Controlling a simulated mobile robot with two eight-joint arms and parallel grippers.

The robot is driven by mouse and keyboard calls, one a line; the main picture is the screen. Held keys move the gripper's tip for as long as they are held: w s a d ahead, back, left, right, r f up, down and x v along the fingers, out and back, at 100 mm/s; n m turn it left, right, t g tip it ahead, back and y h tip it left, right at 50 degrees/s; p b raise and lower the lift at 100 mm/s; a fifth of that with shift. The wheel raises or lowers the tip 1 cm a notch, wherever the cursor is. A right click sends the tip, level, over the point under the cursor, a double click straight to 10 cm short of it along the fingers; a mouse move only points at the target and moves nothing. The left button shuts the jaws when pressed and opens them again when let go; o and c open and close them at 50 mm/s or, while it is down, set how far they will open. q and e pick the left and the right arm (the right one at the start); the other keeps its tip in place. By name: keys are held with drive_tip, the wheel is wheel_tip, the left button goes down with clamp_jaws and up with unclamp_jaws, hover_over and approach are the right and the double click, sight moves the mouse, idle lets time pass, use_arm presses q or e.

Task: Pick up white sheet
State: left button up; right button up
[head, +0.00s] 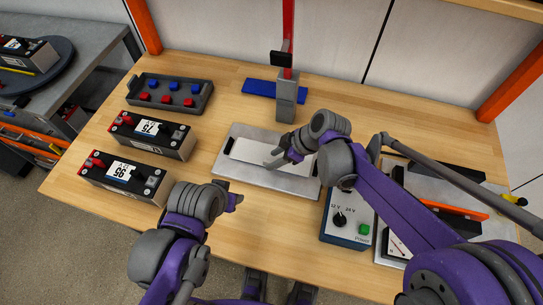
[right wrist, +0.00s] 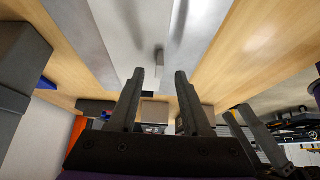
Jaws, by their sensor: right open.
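The white sheet (head: 246,150) lies flat in a shallow grey metal tray (head: 227,172) in the middle of the wooden bench. My right gripper (head: 277,158) is over the sheet and hides part of it. In the right wrist view the right gripper (right wrist: 160,76) is open, with its two fingers apart and nothing clearly held between them. The white sheet (right wrist: 128,35) shows beyond the fingertips there; whether they touch it I cannot tell. My left gripper (head: 234,197) is in front of the tray, over the bench, and its finger opening is not clear.
Two black battery modules (head: 151,135) (head: 127,176) and a dark tray (head: 185,105) of red and blue pieces are at left. A red-posted stand (head: 286,95) and blue pad (head: 262,87) are behind. A control box (head: 345,228) is right of the tray.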

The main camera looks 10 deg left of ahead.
drive_tip(key=shift+x, duration=1.15)
drive_tip(key=shift+w, duration=0.1)
clamp_jaws()
